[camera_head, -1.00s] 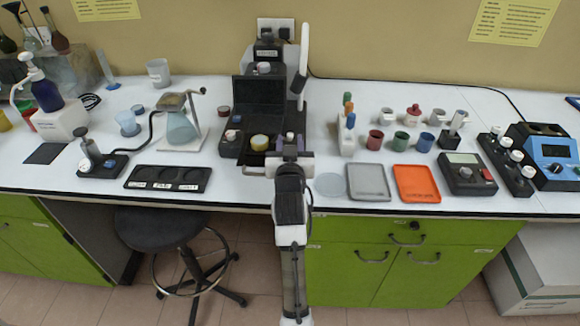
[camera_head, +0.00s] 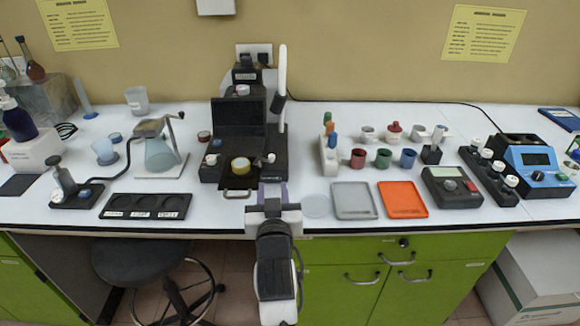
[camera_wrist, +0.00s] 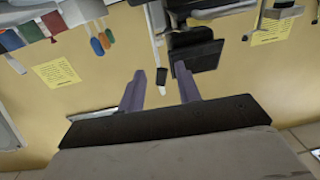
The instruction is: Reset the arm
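My gripper (camera_head: 272,192) is at the front edge of the white bench, in front of the black instrument (camera_head: 235,140) with the open lid. In the wrist view, my gripper (camera_wrist: 160,92) shows two purple-grey fingers spread apart with nothing between them. The black instrument also shows in the wrist view (camera_wrist: 195,50), upside down, beyond the fingers. A round yellow-topped container (camera_head: 240,166) sits in the front of the instrument. My arm reaches in from the bottom middle of the head view.
A grey tray (camera_head: 354,201) and an orange tray (camera_head: 402,200) lie right of my gripper. Colored cups (camera_head: 383,159) stand behind them. A black three-well holder (camera_head: 146,207) and a glass flask stand (camera_head: 160,150) are on the left. A stool (camera_head: 145,262) stands below the bench.

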